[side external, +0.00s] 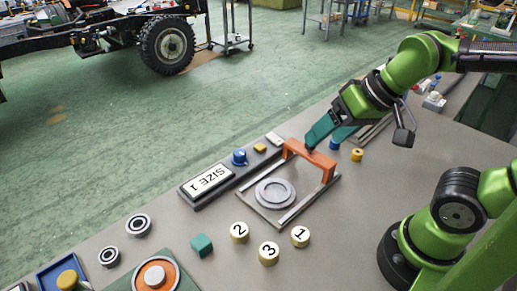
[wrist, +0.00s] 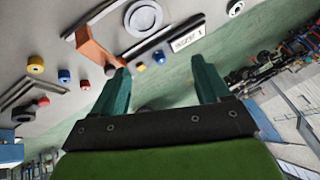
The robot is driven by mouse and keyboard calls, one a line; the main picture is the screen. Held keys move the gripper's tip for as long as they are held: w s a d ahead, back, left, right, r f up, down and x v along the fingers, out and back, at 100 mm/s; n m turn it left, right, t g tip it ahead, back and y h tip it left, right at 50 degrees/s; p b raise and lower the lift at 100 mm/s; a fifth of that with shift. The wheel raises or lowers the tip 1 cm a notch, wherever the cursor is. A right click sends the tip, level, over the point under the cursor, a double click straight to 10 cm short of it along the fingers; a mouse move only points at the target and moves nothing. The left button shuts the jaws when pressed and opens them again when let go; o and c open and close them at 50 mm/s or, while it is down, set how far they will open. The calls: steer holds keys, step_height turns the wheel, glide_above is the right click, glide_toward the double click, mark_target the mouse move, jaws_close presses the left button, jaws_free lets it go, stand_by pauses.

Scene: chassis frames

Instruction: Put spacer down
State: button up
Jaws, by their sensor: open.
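My gripper (side external: 326,139) has its teal fingers apart with nothing between them, beside the far end of the orange bridge (side external: 310,159). In the wrist view the gripper (wrist: 160,66) also shows empty, its left fingertip close to the bridge (wrist: 95,45); contact cannot be told. I cannot tell for certain which part is the spacer. A small yellow ring-like piece (side external: 357,155) stands on the table right of the bridge, and a blue piece (side external: 334,144) is near the fingers. The wrist view shows yellow (wrist: 36,64), blue (wrist: 64,75) and red (wrist: 44,101) pieces.
A round grey plate (side external: 275,193) lies in the frame under the bridge. A "SIZE 1" panel (side external: 209,180) with a blue knob (side external: 239,157) is left of it. Numbered discs (side external: 269,251) and dark rings (side external: 138,225) lie nearer. The table's far edge borders green floor.

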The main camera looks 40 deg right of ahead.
mark_target(300, 233)
steer(key=s+a+f+g+h, duration=0.1)
steer(key=a+f+g+h, duration=0.1)
steer(key=a+f+g, duration=0.5)
steer(key=shift+m+t+h, duration=0.3)
steer(key=shift+m+t, duration=0.2)
steer(key=shift+m, duration=0.4)
steer(key=f, duration=1.5)
steer(key=shift+s+a+f, duration=0.1)
steer(key=shift+s, duration=0.1)
jaws_close()
step_height(300, 233, up, 9)
steer(key=w+d+r, duration=0.1)
steer(key=w+d, duration=0.4)
steer(key=w, duration=0.8)
steer(key=f, duration=0.7)
steer(key=shift+s+f, duration=0.15)
steer(key=shift+s, duration=0.1)
